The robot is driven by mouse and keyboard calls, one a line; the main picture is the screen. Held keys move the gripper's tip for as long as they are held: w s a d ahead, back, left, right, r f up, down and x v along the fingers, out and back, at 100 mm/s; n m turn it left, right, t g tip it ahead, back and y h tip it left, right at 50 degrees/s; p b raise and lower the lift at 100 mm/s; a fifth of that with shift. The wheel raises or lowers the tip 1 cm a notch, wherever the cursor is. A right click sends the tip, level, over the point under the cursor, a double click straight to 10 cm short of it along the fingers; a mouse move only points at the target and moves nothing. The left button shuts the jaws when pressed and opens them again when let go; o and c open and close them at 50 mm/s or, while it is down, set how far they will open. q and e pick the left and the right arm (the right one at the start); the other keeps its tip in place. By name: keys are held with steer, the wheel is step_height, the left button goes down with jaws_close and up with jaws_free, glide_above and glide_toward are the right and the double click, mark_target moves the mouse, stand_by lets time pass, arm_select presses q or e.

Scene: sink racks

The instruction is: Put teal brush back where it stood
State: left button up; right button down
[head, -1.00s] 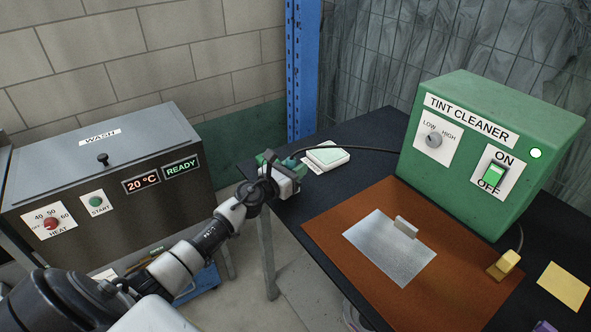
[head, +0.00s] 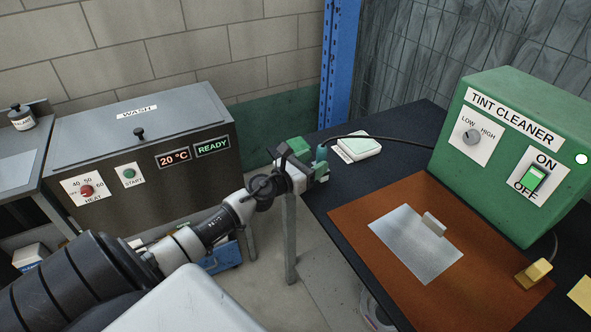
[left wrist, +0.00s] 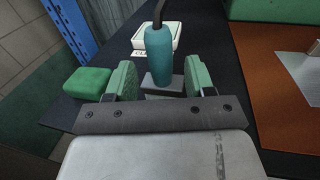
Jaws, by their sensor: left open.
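The teal brush (left wrist: 159,50) shows in the left wrist view as an upright teal handle with a dark cord at its top. Its lower end meets a small grey block (left wrist: 163,84); bristles are not visible. In the head view the brush (head: 321,154) is small at the table's left edge. My left gripper (left wrist: 162,80) is open, with its green-padded fingers on either side of the lower handle and visible gaps. In the head view the left gripper (head: 313,170) partly covers that spot. My right gripper is not in view.
A green block (left wrist: 88,82) lies just left of my left finger. A white labelled box (head: 359,148) stands behind the brush. The cord runs right toward the green tint cleaner (head: 500,190). A brown mat (head: 365,235) with a metal plate (head: 405,255) lies in front.

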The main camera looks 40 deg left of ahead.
arm_select(q)
steer(key=s+a+b, duration=0.1)
steer(key=s, duration=0.6)
